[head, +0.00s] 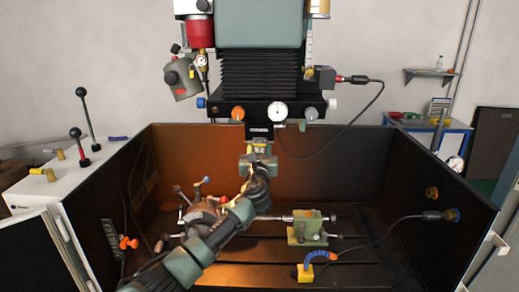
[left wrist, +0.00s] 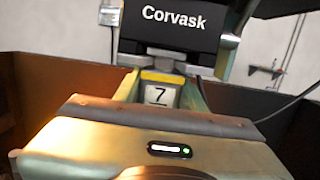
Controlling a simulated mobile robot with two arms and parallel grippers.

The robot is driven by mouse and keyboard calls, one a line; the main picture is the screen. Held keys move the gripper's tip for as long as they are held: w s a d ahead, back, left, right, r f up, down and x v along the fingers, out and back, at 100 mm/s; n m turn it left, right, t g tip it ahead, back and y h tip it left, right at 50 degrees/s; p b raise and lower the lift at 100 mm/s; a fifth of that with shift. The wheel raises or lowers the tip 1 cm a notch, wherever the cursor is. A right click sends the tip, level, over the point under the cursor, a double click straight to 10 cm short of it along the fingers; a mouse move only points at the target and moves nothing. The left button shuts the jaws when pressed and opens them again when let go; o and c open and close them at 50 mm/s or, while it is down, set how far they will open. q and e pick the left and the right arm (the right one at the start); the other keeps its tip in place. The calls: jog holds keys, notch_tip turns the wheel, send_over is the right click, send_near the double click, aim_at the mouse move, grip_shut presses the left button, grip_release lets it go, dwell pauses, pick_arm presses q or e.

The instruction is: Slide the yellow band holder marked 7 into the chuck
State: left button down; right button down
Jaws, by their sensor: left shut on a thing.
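The yellow band holder (left wrist: 160,94) stands upright in the left wrist view, with a yellow band above a white label marked 7. My left gripper (head: 259,160) is shut on it, a finger on each side. The holder's lower part is hidden behind the gripper body. The black chuck block labelled Corvask (left wrist: 172,20) is directly above and behind the holder. It also shows in the head view (head: 258,131), under the machine head. I cannot tell whether the holder's top is inside it or just below it. My right gripper is not in view.
A grey round fixture with several levers (head: 198,212) stands on the slotted bed, left of my arm. A green vise-like block (head: 306,230) stands right of it, with a yellow block with a blue hose (head: 305,272) in front. Dark enclosure walls (head: 420,180) surround the bed.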

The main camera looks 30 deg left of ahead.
pick_arm(q)
jog(key=shift+w+a+r, duration=0.25)
jog(key=shift+w+a, duration=0.1)
jog(key=shift+w, duration=0.2)
dwell(0.4)
jog(key=shift+r, duration=0.1)
